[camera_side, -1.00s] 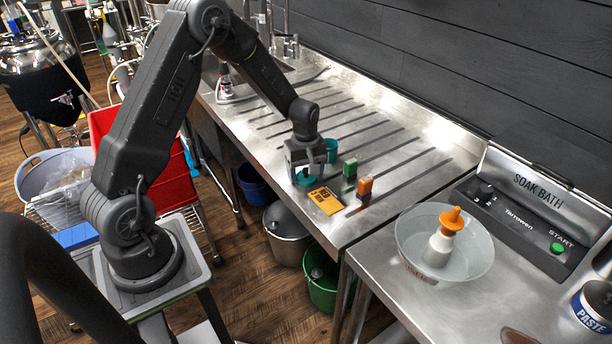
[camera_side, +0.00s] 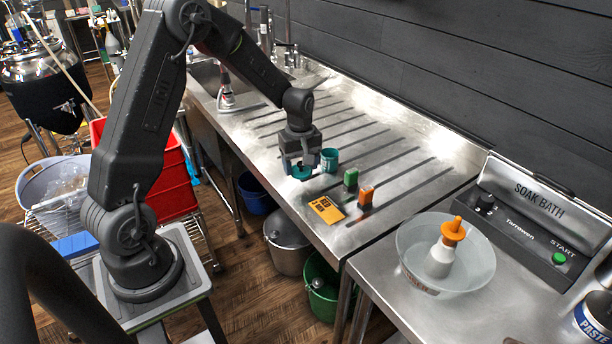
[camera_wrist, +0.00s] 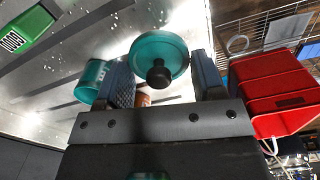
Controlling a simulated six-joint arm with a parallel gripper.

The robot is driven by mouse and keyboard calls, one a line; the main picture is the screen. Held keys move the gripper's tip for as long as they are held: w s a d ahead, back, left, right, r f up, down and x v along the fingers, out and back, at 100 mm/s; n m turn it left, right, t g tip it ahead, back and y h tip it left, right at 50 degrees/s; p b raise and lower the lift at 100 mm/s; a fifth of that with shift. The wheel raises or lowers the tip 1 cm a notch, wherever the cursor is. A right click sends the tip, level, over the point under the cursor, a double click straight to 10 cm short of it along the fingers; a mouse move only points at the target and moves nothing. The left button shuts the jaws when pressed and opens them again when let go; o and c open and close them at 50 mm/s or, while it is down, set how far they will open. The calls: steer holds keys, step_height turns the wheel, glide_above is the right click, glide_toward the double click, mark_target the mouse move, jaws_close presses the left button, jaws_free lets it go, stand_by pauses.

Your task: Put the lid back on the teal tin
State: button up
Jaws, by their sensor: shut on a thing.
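The teal lid (camera_side: 301,173) is a round disc with a black knob. My gripper (camera_side: 300,165) is shut on it and holds it, seemingly a little above the steel drainboard. In the wrist view the lid (camera_wrist: 160,56) shows between the two fingers of my gripper (camera_wrist: 163,82), knob towards the camera. The teal tin (camera_side: 329,160) stands upright just right of and behind my gripper in the side view. The tin also shows in the wrist view (camera_wrist: 90,78), left of the lid and partly behind the left finger. Its opening is not clearly visible.
A bowl with an orange-topped bottle (camera_side: 440,258) stands farther right. The drainboard's front edge is close to the card.

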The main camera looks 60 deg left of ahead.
steer(key=s+a+r, duration=0.6)
steer(key=s+a, duration=0.1)
steer(key=w+d+r, duration=0.1)
steer(key=w+d, duration=0.1)
steer(key=w, duration=0.7)
steer(key=w+d, duration=0.2)
steer(key=w, duration=0.7)
steer(key=shift+w+d+f, duration=0.1)
steer(key=shift+w+f, duration=0.05)
steer(key=shift+f, duration=1.4)
steer(key=shift+w+f, duration=0.1)
steer(key=shift+f, duration=1.45)
steer(key=shift+f, duration=0.15)
steer(key=o, duration=1)
steer(key=shift+c, duration=0.2)
steer(key=shift+o, duration=0.8)
